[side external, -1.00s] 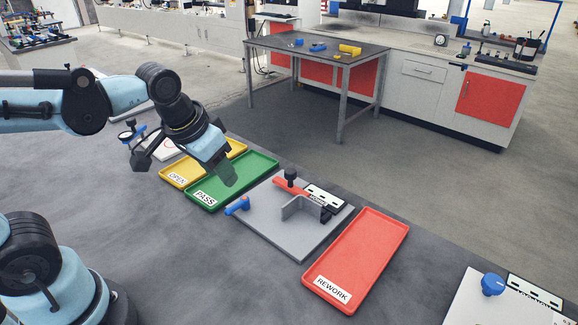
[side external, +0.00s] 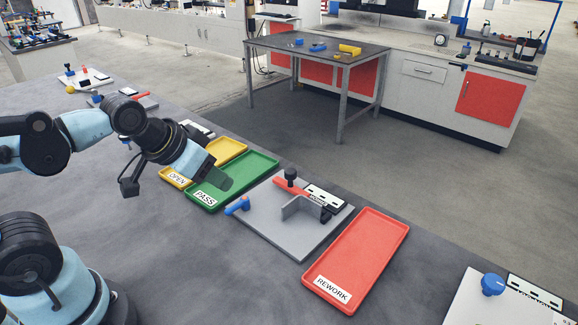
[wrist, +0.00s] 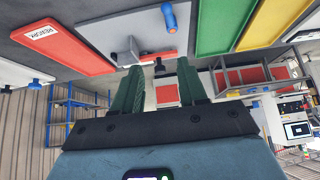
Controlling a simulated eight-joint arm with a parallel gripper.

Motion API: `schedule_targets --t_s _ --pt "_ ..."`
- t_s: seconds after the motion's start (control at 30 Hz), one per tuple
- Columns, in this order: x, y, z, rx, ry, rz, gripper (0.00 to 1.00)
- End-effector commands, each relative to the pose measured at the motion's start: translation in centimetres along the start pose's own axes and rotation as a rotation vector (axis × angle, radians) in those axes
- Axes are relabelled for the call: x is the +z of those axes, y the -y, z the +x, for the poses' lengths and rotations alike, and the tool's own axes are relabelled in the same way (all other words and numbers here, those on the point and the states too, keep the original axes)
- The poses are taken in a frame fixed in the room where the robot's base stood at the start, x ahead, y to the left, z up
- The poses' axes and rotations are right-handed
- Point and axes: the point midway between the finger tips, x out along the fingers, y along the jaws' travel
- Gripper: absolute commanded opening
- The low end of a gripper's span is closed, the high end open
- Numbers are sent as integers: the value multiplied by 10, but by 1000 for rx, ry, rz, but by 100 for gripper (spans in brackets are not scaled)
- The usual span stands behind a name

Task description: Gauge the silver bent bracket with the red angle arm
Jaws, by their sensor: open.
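The silver bent bracket (side external: 301,206) stands upright on a grey fixture plate (side external: 283,238), its two flanges forming a corner. The red angle arm (side external: 291,187) lies behind it, beside a black knob. My gripper (side external: 219,180) is over the green tray, left of the plate and apart from the bracket. In the wrist view its two fingers (wrist: 157,75) are spread with nothing between them.
A blue-handled clamp (side external: 238,205) sits at the plate's left edge. The green PASS tray (side external: 262,163) and yellow OPEN tray (side external: 234,147) are left of the plate; the red REWORK tray (side external: 382,236) is right. All look empty. Another plate with a blue knob (side external: 492,284) is front right.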

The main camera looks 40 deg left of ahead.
Motion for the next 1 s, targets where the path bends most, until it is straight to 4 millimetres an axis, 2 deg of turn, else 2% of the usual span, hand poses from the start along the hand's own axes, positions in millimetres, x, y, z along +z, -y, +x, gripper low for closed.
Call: schedule_targets --t_s 0.43,0.53,0.57,0.67,1.0 --pt "0 0 0 0 0 0 42" --pt "-2 0 0 0 4 -4 57" --pt "-3 0 -1 0 8 -9 57" --pt "-15 -1 -3 0 34 -43 57" --pt "-90 -5 -2 -28 229 -290 57"
